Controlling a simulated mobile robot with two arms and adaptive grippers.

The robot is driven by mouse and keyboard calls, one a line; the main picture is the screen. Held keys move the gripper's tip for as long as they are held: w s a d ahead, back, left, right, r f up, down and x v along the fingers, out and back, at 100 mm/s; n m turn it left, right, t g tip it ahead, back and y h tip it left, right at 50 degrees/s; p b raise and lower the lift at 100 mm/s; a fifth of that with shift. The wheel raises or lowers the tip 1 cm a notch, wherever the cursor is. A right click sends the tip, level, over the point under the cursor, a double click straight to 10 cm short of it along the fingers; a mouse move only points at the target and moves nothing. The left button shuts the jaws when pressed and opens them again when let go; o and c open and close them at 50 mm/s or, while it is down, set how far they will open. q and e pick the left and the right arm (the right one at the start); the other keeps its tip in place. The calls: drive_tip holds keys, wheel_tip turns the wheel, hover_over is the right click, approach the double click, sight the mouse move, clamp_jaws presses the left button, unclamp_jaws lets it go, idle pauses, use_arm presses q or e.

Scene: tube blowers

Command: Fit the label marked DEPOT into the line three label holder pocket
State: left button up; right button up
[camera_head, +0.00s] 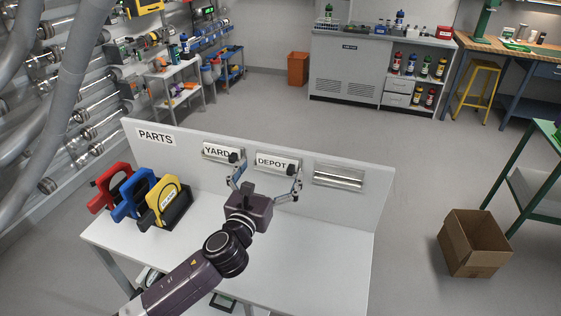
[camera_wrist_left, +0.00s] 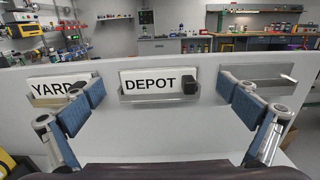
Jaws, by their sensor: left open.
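The white label marked DEPOT (camera_head: 271,162) sits upright in a metal holder on the light panel behind the table. It also shows in the wrist view (camera_wrist_left: 148,82), with a dark block on its right end. My left gripper (camera_head: 266,177) is open, with its fingers spread in front of the panel to either side of the DEPOT label and apart from it. To the right is an empty metal holder (camera_head: 338,178). No line number can be read on it. My right gripper is not in view.
A label marked YARD (camera_head: 216,151) sits in the holder to the left. Red (camera_head: 104,188), blue (camera_head: 130,197) and yellow (camera_head: 167,203) handled items stand at the table's left end. The white tabletop (camera_head: 325,255) is clear on the right. A cardboard box (camera_head: 473,245) is on the floor.

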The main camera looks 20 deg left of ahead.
sight(276, 158)
use_arm(q)
drive_tip(key=w+p, duration=0.1)
drive_tip(key=w, duration=0.2)
drive_tip(key=shift+w+a, duration=0.15)
drive_tip(key=shift+w, duration=1.15)
drive_tip(key=shift+f, duration=0.1)
drive_tip(key=c, duration=1)
drive_tip(key=shift+c, duration=0.2)
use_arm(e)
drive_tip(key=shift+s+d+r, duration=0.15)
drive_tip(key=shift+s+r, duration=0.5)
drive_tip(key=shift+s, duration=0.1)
